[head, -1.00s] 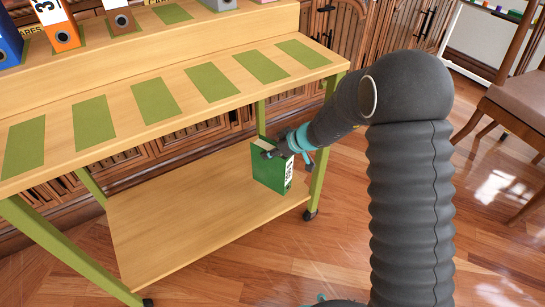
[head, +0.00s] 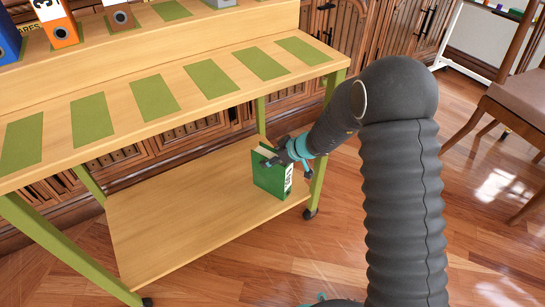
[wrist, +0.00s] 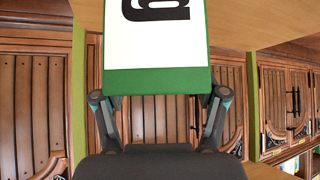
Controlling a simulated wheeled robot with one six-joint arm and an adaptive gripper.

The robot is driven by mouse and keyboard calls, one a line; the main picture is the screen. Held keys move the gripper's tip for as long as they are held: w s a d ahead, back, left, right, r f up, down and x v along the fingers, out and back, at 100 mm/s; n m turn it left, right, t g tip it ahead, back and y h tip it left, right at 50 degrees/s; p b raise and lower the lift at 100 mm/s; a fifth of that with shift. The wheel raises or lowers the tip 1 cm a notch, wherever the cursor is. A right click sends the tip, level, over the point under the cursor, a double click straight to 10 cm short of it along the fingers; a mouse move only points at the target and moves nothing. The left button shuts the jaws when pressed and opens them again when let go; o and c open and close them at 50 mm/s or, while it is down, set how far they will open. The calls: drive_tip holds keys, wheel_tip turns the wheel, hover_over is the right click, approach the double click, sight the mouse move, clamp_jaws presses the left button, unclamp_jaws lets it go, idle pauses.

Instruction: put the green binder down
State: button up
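The green binder (head: 268,180) is upright at the right end of the lower shelf (head: 180,220) of the trolley. Its base looks to be on or just above the shelf; I cannot tell which. My gripper (head: 276,159) is at the binder's upper part, coming from the right. In the wrist view the binder's white label and green edge (wrist: 156,81) fill the upper middle. My gripper's fingers (wrist: 158,105) lie at both sides of it and appear shut on it. The fingertips are partly hidden by the binder.
The trolley's upper shelf (head: 60,155) has several bare green patches. An orange binder (head: 58,27), a brown one (head: 120,18) and others stand on the top level. A green trolley leg (head: 317,185) is close to the right of my gripper. A chair (head: 515,100) stands at the right.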

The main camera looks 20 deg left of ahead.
idle(0.3)
drive_tip(key=shift+r+p, duration=0.25)
drive_tip(key=shift+p, duration=0.15)
drive_tip(key=s+d+r+m+h, duration=0.1)
drive_tip(key=s+d+r+m, duration=0.1)
drive_tip(key=s+d+r, duration=0.7)
drive_tip(key=s+d+r+m+h, duration=0.1)
drive_tip(key=s+d+r+m, duration=0.3)
drive_tip(key=d+r, duration=0.8)
drive_tip(key=s+d+r+m+t+h, duration=0.1)
drive_tip(key=s+d+r+m+h, duration=0.2)
drive_tip(key=s+d, duration=0.5)
drive_tip(key=s+d+r+m+t+h, duration=0.1)
drive_tip(key=s+d+r+m+h, duration=0.2)
drive_tip(key=s+d+m, duration=0.2)
drive_tip(key=s+d, duration=0.2)
drive_tip(key=s, duration=0.2)
drive_tip(key=shift+d+t+h, duration=0.3)
drive_tip(key=shift+d+t, duration=0.05)
drive_tip(key=shift+t, duration=0.05)
drive_tip(key=shift+s, duration=0.1)
